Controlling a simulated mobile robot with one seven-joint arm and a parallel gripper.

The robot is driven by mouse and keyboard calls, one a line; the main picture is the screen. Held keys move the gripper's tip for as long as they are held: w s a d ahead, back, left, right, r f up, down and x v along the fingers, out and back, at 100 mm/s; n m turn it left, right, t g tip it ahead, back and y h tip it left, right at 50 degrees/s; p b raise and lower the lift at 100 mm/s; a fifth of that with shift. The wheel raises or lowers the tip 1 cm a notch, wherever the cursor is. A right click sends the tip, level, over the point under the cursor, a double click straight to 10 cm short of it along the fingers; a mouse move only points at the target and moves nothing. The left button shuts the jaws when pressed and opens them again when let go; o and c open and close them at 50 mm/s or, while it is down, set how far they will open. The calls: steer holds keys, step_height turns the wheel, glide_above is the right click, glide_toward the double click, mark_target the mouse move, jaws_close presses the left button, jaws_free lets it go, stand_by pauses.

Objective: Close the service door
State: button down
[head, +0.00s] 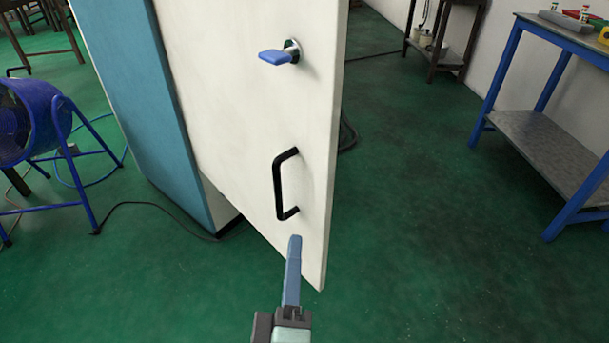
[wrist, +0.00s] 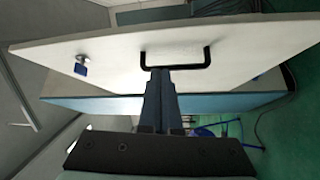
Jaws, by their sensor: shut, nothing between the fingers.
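The white service door (head: 230,110) stands swung out from the teal cabinet (head: 150,90), its free edge at the right in the head view. It carries a black pull handle (head: 279,185) and, above that, a blue latch lever (head: 277,57). My gripper (head: 294,240) is shut and empty, its fingers just below the handle's lower end in the head view. In the wrist view the fingertips (wrist: 160,70) lie close to the handle bar (wrist: 178,66); I cannot tell whether they touch it. The blue lever (wrist: 81,66) is left of them there.
A blue fan (head: 35,120) stands at the left, with cables on the green floor. A blue-framed workbench (head: 560,150) stands at the right, and a dark trolley (head: 440,50) at the back. The floor between door and workbench is clear.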

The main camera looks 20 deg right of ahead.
steer(key=s+a+n+g+p, duration=0.1)
steer(key=s+a+n+p, duration=0.1)
steer(key=s+p, duration=0.1)
steer(key=p, duration=0.1)
glide_toward(313, 193)
steer(key=w+a, duration=0.1)
steer(key=w, duration=0.2)
steer(key=w+d, duration=0.1)
steer(key=d+p, duration=0.1)
steer(key=shift+w+d+r+y+p, duration=0.25)
steer(key=shift+w+d+y+p, duration=0.05)
steer(key=shift+w+d, duration=0.1)
steer(key=shift+w+d+f, duration=0.1)
steer(key=shift+d+f, duration=0.05)
steer(key=shift+d, duration=0.35)
